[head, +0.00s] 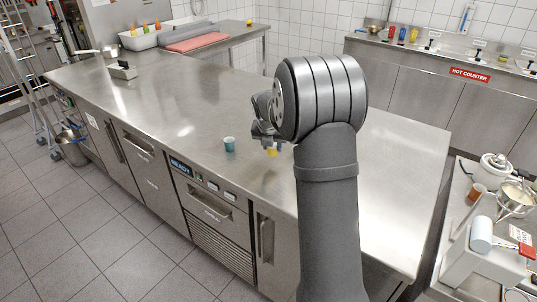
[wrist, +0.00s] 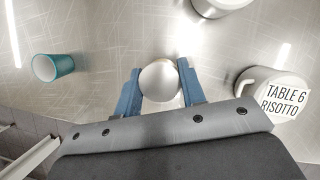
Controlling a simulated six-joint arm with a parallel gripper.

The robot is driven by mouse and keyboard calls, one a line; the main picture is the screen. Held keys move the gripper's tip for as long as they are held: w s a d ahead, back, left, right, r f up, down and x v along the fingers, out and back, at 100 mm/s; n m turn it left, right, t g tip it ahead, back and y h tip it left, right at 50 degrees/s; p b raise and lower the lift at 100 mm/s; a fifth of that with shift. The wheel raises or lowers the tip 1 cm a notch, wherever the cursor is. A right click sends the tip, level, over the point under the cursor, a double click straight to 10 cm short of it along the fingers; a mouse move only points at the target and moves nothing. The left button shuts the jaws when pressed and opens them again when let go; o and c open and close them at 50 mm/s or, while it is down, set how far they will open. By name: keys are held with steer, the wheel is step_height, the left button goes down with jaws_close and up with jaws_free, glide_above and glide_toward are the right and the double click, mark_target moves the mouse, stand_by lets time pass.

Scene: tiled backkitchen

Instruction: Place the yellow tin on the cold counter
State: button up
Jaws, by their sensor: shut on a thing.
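The yellow tin (head: 272,151) shows as a small yellow patch under my gripper in the head view, mostly hidden by my arm. In the wrist view my gripper (wrist: 159,70) has its two blue fingers on either side of a round pale lid or top (wrist: 159,82), which is the held tin seen from above. My gripper is shut on it, over the long steel counter (head: 185,90). I cannot tell whether the tin touches the steel. No sign reading cold counter is legible in either view.
A teal cup (head: 229,144) stands left of my gripper; it also shows in the wrist view (wrist: 52,67). A pot labelled "TABLE 6 RISOTTO" (wrist: 272,95) and another lidded pot (wrist: 222,5) are close by. A red sign (head: 470,74) marks the hot counter. The counter's left half is mostly clear.

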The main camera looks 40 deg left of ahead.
mark_target(269, 155)
steer(key=shift+s+a+f, duration=0.1)
steer(key=shift+a+f, duration=0.3)
steer(key=shift+a, duration=0.1)
steer(key=shift+f, duration=1.85)
steer(key=shift+f, duration=0.2)
steer(key=o, duration=1)
steer(key=shift+r, duration=0.1)
steer(key=v, duration=1.2)
steer(key=shift+r, duration=0.1)
